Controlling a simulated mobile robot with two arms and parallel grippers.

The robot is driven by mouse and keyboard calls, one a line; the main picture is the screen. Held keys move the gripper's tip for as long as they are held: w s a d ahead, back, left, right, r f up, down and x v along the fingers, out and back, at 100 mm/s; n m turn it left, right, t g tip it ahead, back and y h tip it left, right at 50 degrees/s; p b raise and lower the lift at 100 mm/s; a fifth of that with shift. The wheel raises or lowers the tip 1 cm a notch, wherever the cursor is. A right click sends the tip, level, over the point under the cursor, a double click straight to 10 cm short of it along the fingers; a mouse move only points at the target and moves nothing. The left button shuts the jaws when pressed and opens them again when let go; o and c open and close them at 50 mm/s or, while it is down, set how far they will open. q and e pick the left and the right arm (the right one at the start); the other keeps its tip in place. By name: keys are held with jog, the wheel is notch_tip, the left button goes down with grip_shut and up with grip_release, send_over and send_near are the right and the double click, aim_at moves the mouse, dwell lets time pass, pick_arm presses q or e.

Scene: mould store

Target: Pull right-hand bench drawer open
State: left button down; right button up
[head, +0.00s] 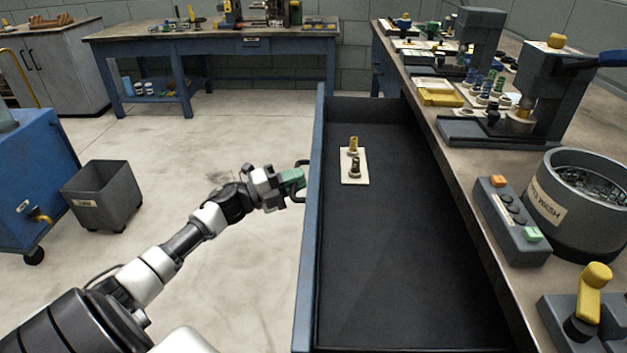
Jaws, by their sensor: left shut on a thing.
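The right-hand bench drawer (390,255) stands well open from the bench (450,150) on the right. Its blue front panel (309,240) faces left, and its dark inside shows. A small white card (354,179) with two small brown and brass pieces lies in it. The drawer's dark handle (301,165) sticks out on the outer side of the front. My left gripper (295,181), with green fingers, is at this handle and shut on it; the fingertips are partly hidden against the handle. My right gripper is not in view.
On the bench stand a press (545,85), a button box (508,220), a round grey tub (580,200) and a yellow-handled device (590,305). A grey bin (103,195) and a blue cart (35,180) stand at left. The floor between is clear.

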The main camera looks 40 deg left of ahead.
pick_arm(q)
jog(key=shift+s+a+f, duration=0.1)
jog(key=shift+s+a, duration=0.15)
jog(key=shift+a, duration=0.05)
jog(key=c, duration=1.1)
grip_release()
jog(key=shift+c, duration=0.2)
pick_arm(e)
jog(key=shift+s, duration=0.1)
pick_arm(q)
jog(key=v, duration=1)
jog(key=shift+s+a+p, duration=0.3)
jog(key=shift+p, duration=0.05)
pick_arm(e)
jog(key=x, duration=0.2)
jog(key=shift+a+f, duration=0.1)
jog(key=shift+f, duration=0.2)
